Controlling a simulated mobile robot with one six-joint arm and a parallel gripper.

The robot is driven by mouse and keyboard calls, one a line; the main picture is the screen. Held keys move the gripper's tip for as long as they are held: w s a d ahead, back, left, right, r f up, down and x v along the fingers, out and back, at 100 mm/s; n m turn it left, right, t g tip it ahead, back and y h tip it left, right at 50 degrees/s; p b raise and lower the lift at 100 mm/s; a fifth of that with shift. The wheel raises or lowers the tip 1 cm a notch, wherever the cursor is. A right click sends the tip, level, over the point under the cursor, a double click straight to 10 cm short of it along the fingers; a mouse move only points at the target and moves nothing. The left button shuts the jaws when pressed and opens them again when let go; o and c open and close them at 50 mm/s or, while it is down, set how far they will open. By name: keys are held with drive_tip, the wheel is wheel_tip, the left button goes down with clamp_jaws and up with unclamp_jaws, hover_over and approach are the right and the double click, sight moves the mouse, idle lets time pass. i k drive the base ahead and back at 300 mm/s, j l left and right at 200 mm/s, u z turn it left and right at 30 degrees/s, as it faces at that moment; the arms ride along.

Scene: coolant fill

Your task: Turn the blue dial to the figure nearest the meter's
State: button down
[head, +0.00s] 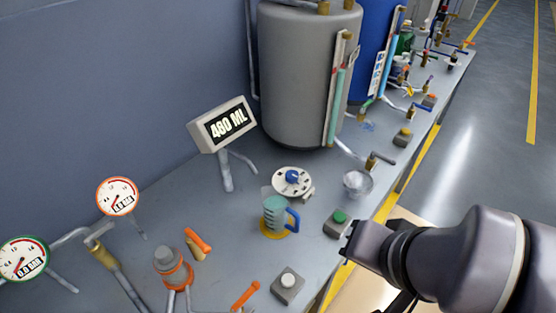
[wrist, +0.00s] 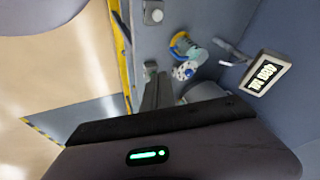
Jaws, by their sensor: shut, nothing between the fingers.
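The blue dial (head: 291,177) sits on a round white plate with dark marks on the bench; the marks are too small to read. In the wrist view the dial's plate (wrist: 185,71) is small, beyond my fingers. The meter (head: 230,125) is a tilted box on a stand behind the dial, reading 480 ML; it also shows in the wrist view (wrist: 266,73). My gripper (head: 350,240) is shut and empty near the bench's front edge, to the right of and nearer than the dial, not touching it. The wrist view shows its fingers (wrist: 158,92) together.
A measuring jug (head: 275,214) with teal liquid and blue handle stands in front of the dial. A green-button box (head: 338,223) is close to my gripper. A glass bowl (head: 357,182) lies right of the dial. A large grey tank (head: 300,75) stands behind.

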sight(291, 176)
drive_tip(key=i+l+u, duration=0.65)
drive_tip(key=l, duration=0.2)
drive_tip(key=k+j, duration=0.05)
